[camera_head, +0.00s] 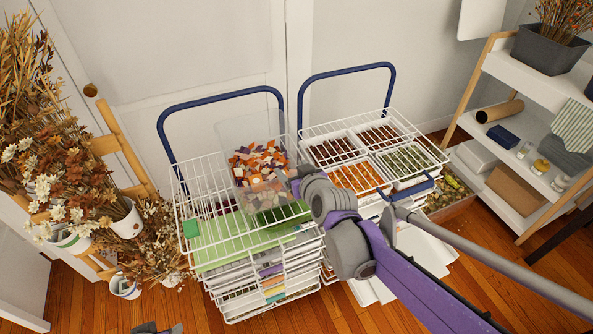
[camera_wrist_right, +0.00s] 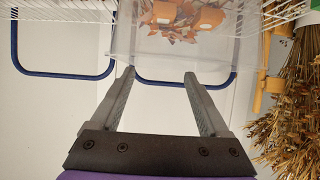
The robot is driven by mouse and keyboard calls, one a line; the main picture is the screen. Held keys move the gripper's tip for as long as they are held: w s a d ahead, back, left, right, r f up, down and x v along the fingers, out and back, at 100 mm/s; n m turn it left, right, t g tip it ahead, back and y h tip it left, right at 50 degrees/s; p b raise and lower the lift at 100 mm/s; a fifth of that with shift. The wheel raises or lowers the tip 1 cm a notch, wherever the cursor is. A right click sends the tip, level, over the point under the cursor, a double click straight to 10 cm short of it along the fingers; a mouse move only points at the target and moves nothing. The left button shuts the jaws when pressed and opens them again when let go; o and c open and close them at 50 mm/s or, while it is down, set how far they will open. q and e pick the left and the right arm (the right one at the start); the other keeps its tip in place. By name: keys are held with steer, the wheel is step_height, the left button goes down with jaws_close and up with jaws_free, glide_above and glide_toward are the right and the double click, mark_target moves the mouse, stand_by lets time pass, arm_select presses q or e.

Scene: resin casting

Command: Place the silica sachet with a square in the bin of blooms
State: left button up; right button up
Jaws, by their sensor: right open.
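A clear bin (camera_head: 240,150) full of small orange, white and purple pieces stands on the left wire rack; I cannot tell whether these are blooms or sachets. White trays of dried plant matter (camera_head: 358,177) lie in the right rack. No sachet with a square can be made out. My right gripper (camera_head: 297,184) is at the clear bin's right side, its fingertips mostly hidden there. In the right wrist view it is open and empty (camera_wrist_right: 161,76), below the clear bin (camera_wrist_right: 122,45). A dark grey piece at the head view's bottom edge may be my left gripper (camera_head: 157,328).
Blue handles (camera_head: 220,96) rise behind both racks. Dried flowers (camera_head: 75,180) crowd the left side. A white shelf unit (camera_head: 520,190) stands at the right. Open wooden floor lies in front.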

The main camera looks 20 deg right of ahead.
steer(key=s+a+f+g, duration=0.1)
steer(key=s+f+g, duration=0.2)
steer(key=s, duration=0.9)
steer(key=s+a+f+g, duration=0.1)
steer(key=s+f+g, duration=0.3)
steer(key=s, duration=0.9)
step_height(320, 180, down, 2)
steer(key=shift+f, duration=0.2)
